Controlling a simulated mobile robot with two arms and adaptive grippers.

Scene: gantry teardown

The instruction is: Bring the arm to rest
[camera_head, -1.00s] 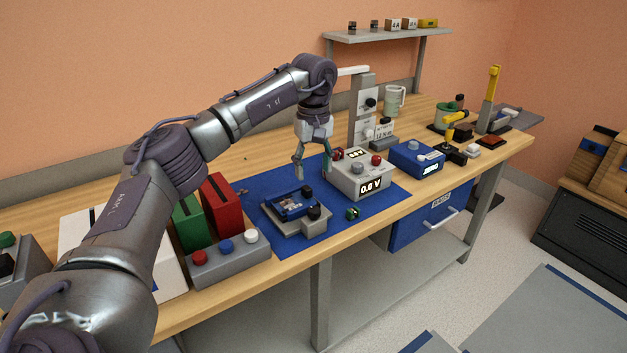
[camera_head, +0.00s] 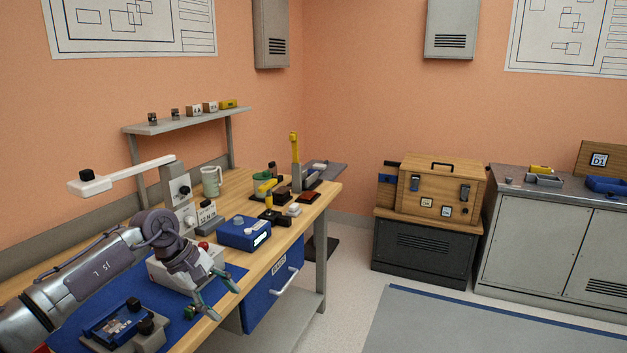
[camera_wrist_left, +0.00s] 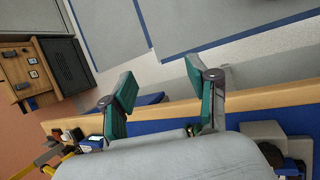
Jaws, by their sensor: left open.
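My left arm comes in from the lower left in the head view. Its left gripper (camera_head: 222,297) hangs over the front edge of the wooden workbench (camera_head: 322,197), at the right edge of the blue mat (camera_head: 62,331). In the left wrist view the same gripper (camera_wrist_left: 159,88) shows two green-padded fingers spread apart with nothing between them. Beyond the fingertips lie the bench edge and the floor. The grey box with a red knob (camera_head: 160,272) on the mat is partly hidden behind my wrist. My right gripper is not in view.
A blue-and-grey fixture (camera_head: 122,320) sits on the mat close to my forearm. A blue box (camera_head: 240,232), a mug (camera_head: 211,180) and a white overhanging arm (camera_head: 125,176) stand farther back. The floor (camera_head: 345,262) right of the bench is open. A wooden case (camera_head: 440,185) stands beyond.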

